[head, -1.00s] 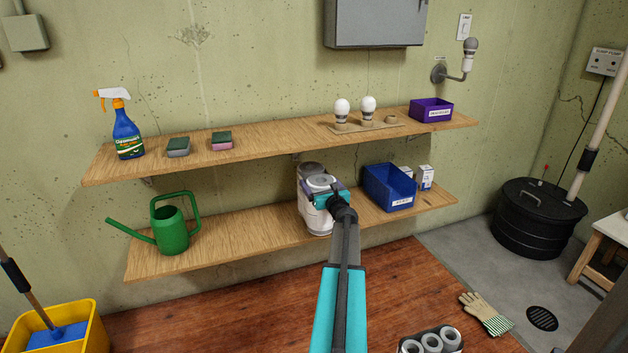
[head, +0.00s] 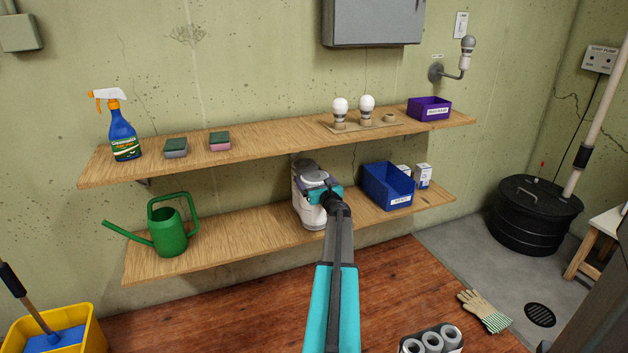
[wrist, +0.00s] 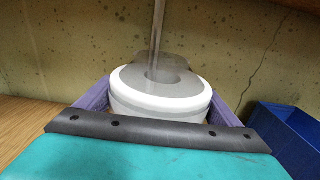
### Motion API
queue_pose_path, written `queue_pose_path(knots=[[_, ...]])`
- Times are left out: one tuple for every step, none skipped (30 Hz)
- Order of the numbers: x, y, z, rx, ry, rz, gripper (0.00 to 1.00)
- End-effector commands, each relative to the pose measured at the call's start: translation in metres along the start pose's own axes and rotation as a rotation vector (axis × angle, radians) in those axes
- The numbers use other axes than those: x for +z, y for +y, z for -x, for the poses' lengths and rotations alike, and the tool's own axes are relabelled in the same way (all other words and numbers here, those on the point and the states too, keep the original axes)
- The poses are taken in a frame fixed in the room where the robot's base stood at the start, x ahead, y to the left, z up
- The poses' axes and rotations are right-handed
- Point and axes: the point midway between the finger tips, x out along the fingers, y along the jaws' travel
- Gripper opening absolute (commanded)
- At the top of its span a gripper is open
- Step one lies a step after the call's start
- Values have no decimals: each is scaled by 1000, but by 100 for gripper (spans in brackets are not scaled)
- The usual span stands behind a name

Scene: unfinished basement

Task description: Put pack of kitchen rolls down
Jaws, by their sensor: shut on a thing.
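The pack of kitchen rolls (head: 309,212) is white with grey roll ends under clear wrap. It stands roughly upright at the middle of the lower shelf (head: 240,225), left of the blue bin. I cannot tell whether its base touches the board. My gripper (head: 322,188) is shut on the pack near its top, reaching in from the front. In the wrist view, the purple fingers lie on both sides of the pack (wrist: 160,102), whose front roll's top faces the camera. My gripper hides part of the pack in the head view.
The blue bin (head: 388,188) stands close on the right, with small white boxes beside it. A green watering can (head: 170,232) is on the left. Bare shelf lies between can and pack.

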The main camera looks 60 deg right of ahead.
Motion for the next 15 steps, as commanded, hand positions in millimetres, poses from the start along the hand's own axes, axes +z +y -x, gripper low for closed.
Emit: queue_pose_path(knots=[[-1, -1, 0, -1, -1, 0, 37], [-2, -2, 0, -1, -1, -1, 37], [-2, -2, 0, -1, -1, 0, 37], [-3, -2, 0, -2, 0, 0, 90], [-2, -3, 1, -3, 0, 0, 95], [-2, -3, 1, -3, 0, 0, 100], [-2, -3, 1, -3, 0, 0, 100], [-2, -3, 1, -3, 0, 0, 100], [-2, -3, 1, -3, 0, 0, 100], [-2, -4, 1, -3, 0, 0, 100], [-2, -4, 1, -4, 0, 0, 100], [-2, -4, 1, -4, 0, 0, 100], [-2, -4, 1, -4, 0, 0, 100], [-2, -4, 1, -4, 0, 0, 100], [-1, -4, 1, -4, 0, 0, 100]])
